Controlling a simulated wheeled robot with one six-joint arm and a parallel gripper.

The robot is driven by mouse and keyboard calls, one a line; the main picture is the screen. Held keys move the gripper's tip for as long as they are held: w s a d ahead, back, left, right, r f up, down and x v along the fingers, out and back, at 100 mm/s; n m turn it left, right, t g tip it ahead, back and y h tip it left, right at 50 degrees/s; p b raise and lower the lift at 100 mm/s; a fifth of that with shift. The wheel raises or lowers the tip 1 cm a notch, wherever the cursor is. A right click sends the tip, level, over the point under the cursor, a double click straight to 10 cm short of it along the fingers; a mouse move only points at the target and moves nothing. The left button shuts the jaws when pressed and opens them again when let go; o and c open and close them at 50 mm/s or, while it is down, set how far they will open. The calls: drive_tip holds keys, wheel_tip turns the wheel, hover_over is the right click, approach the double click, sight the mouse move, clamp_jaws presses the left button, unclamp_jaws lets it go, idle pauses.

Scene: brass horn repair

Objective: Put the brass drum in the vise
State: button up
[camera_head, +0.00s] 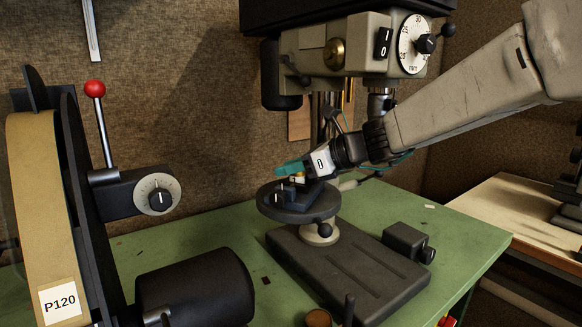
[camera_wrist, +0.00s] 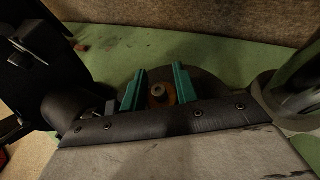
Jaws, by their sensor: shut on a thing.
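The brass drum (camera_head: 299,177) is small and mostly hidden by my teal fingers in the head view. In the wrist view the drum (camera_wrist: 158,91) shows from its end, between the two fingers. My gripper (camera_head: 289,168) is shut on the drum and holds it at the small dark vise (camera_head: 284,193). The vise sits on the round table (camera_head: 322,210) of a drill press. The vise jaws are partly hidden by my gripper. I cannot tell whether the drum touches them.
The drill press head (camera_head: 335,55) hangs just above my arm. Its slotted base (camera_head: 350,270) and a dark block (camera_head: 408,242) are on the green bench (camera_head: 450,232). A belt sander (camera_head: 45,200) with a red-knobbed lever and dark motor (camera_head: 195,290) stands at the left.

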drive_tip(key=shift+f, duration=0.1)
drive_tip(key=o, duration=1.1)
drive_tip(key=shift+c, duration=0.2)
drive_tip(key=v, duration=1.2)
drive_tip(key=s+d+f+n+g+h, duration=0.1)
drive_tip(key=s+d+f+n+h, duration=0.3)
drive_tip(key=s+n, duration=0.3)
drive_tip(key=s+d+f+n+g+h, duration=0.2)
drive_tip(key=s+d+f+n+h, duration=0.2)
drive_tip(key=s+n, duration=0.4)
drive_tip(key=s+d+f+n+g+h, duration=0.1)
drive_tip(key=s+d+f+n+h, duration=0.3)
drive_tip(key=s, duration=1.1)
drive_tip(key=d+f+n, duration=0.2)
drive_tip(key=d+n, duration=0.2)
